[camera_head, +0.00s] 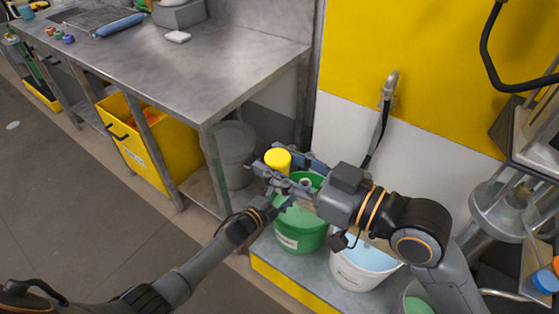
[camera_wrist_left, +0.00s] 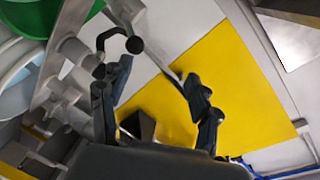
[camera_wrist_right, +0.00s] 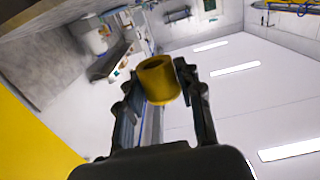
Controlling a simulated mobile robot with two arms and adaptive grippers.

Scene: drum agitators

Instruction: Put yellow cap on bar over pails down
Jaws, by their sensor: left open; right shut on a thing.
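The yellow cap (camera_head: 278,158) is held between the fingertips of my right gripper (camera_head: 284,166), above the green pail. It also shows in the right wrist view (camera_wrist_right: 157,82), with its hollow end facing the camera. My left gripper (camera_wrist_left: 150,80) is open and empty; in the head view it is low beside the green pail, partly covered by the right gripper. A grey bar with round stubs (camera_wrist_left: 70,65) shows in the left wrist view, beside the left gripper; in the head view it is mostly hidden. The green pail (camera_head: 298,238) and the white pail (camera_head: 362,272) stand below.
A grey metal table (camera_head: 200,65) stands to the left, with a yellow bin (camera_head: 155,140) and a grey bucket (camera_head: 232,150) under it. A hose hangs from a wall fitting (camera_head: 390,88) behind. A metal apparatus (camera_head: 500,205) is at the right. Floor at left is clear.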

